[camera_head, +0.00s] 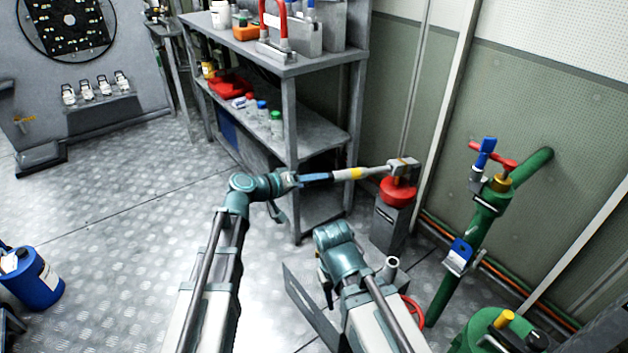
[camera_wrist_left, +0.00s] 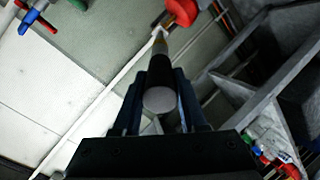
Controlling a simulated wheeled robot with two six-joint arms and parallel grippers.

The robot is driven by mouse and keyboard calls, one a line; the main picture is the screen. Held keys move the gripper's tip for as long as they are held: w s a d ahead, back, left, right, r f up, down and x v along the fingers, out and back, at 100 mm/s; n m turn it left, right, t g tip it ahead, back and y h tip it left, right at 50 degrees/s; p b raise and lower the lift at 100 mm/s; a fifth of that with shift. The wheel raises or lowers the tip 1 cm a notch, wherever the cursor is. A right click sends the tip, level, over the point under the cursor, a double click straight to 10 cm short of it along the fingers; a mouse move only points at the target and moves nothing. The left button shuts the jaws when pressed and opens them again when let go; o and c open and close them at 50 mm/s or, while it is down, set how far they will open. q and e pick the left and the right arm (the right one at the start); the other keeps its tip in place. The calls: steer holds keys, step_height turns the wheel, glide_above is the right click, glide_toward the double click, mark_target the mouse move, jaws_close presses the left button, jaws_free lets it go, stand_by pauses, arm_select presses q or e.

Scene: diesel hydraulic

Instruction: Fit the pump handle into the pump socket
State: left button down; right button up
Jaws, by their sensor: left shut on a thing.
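The pump handle (camera_head: 350,174) is a rod with a dark grip, a yellow band and a grey metal far part. My left gripper (camera_head: 298,180) is shut on its dark grip and holds it nearly level, pointing right. In the left wrist view the grip's round butt end (camera_wrist_left: 160,99) faces the camera between the fingers. The pump (camera_head: 397,190) has a red top on a grey box, with a metal socket piece (camera_head: 403,167) above. The handle's far end meets or overlaps this piece; I cannot tell whether it is inside. My right gripper is not in view.
A grey shelf unit (camera_head: 290,68) with bottles and tools stands just behind the left gripper. A green pipe (camera_head: 487,215) with a red-handled valve stands at the right. A blue drum (camera_head: 35,277) stands at far left. The floor at left is mostly clear.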

mark_target(338, 176)
arm_select(q)
steer(key=shift+b+x, duration=1.4)
steer(key=shift+x, duration=3.15)
stand_by(0.4)
steer(key=shift+c, duration=1.8)
jaws_free()
steer(key=p+v, duration=0.4)
steer(key=v, duration=0.9)
steer(key=shift+s+a, duration=0.25)
steer(key=shift+a, duration=0.05)
steer(key=shift+r, duration=0.1)
